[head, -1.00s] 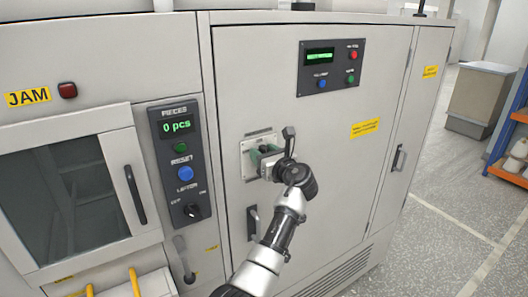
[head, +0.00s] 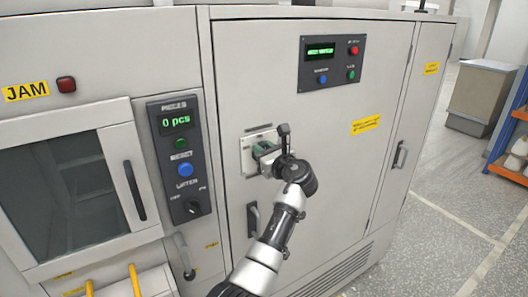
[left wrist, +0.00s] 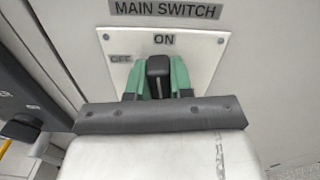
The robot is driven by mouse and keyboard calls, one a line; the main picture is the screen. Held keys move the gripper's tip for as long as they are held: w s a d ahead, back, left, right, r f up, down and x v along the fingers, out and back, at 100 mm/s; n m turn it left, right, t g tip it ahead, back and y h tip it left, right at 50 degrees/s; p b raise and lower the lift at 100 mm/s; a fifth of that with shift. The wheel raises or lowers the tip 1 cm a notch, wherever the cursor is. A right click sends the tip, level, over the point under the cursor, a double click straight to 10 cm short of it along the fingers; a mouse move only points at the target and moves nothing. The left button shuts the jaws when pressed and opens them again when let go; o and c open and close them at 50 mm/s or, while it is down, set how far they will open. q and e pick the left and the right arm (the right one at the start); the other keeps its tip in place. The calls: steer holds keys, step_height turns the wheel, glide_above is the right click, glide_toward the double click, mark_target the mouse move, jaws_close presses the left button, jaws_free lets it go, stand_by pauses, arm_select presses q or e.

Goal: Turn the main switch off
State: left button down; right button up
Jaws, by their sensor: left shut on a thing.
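The main switch has a pale plate (head: 246,160) on the cabinet door. In the left wrist view the plate (left wrist: 207,52) carries ON at the top and OFF at the left, under a MAIN SWITCH label (left wrist: 165,9). Its black handle (left wrist: 158,70) stands upright, pointing at ON. My left gripper (head: 266,151) is at the plate, its green fingers shut on the handle from both sides. It also shows in the left wrist view (left wrist: 157,78). The handle's lower part is hidden by the gripper. My right gripper is out of view.
A dark panel with a green display (head: 319,51) and several buttons is above the switch. A control strip (head: 184,150) and a windowed door (head: 66,190) are to the left. A door handle (head: 252,219) is below the switch. Open floor (head: 440,240) lies to the right.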

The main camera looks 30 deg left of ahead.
arm_select(q)
steer(key=n, duration=0.1)
steer(key=n+b, duration=0.1)
steer(key=n, duration=0.1)
steer(key=n+b, duration=0.1)
steer(key=shift+s+a+f, duration=0.2)
steer(key=shift+s+f, duration=0.05)
steer(key=shift+s, duration=0.1)
steer(key=shift+s+a+f+n+b, duration=0.15)
steer(key=shift+f+n+b, duration=0.15)
steer(key=shift+n+b, duration=1.65)
steer(key=shift+s+f+n+b, duration=0.15)
steer(key=shift+f+n+b, duration=0.1)
steer(key=shift+n+b, duration=1.65)
steer(key=shift+s+a+f+n+b, duration=0.15)
steer(key=shift+f+n+b, duration=0.15)
steer(key=shift+n+b, duration=1.65)
steer(key=shift+n+p, duration=0.5)
steer(key=c, duration=1)
jaws_free()
